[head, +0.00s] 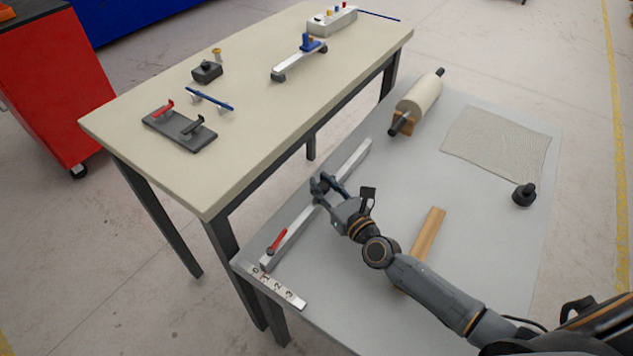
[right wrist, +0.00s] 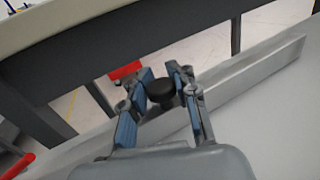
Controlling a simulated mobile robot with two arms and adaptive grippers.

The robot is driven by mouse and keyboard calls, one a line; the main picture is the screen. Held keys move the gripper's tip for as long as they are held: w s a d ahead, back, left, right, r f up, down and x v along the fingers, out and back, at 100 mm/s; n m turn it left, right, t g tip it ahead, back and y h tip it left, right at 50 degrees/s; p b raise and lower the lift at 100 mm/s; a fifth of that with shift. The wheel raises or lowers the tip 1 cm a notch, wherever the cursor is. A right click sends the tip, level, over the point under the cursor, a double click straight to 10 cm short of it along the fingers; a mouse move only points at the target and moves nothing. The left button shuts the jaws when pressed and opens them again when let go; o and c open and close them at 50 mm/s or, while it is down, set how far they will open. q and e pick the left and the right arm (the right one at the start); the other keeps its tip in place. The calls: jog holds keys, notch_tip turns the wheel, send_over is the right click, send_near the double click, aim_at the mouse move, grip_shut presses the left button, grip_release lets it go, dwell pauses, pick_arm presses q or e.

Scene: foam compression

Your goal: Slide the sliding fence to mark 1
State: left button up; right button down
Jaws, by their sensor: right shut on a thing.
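The sliding fence (head: 352,160) is a long pale bar lying on the grey table. A red lever (head: 277,241) sits at its near end. That end lies beside the white scale (head: 287,293), around marks 0 and 1; I cannot tell exactly which one it lines up with. My right gripper (head: 323,187) is over the middle of the fence. In the right wrist view, the gripper (right wrist: 160,92) is shut on the fence's round black knob (right wrist: 162,89). The fence (right wrist: 262,68) runs behind the fingers there. My left gripper is not in view.
A wooden strip (head: 430,229) lies under my right forearm. A roll (head: 419,96), a mesh sheet (head: 497,143) and a black knobbed weight (head: 523,194) are farther right. The taller beige table (head: 245,130) stands close along the fence's left side.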

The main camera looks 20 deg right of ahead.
jog(key=shift+s+d, duration=0.3)
jog(key=shift+s, duration=0.25)
jog(key=c, duration=1.1)
grip_release()
jog(key=shift+o, duration=0.2)
jog(key=v, duration=1)
jog(key=shift+s+d, duration=0.1)
jog(key=shift+s, duration=0.25)
jog(key=shift+s+d, duration=0.15)
jog(key=shift+s, duration=0.4)
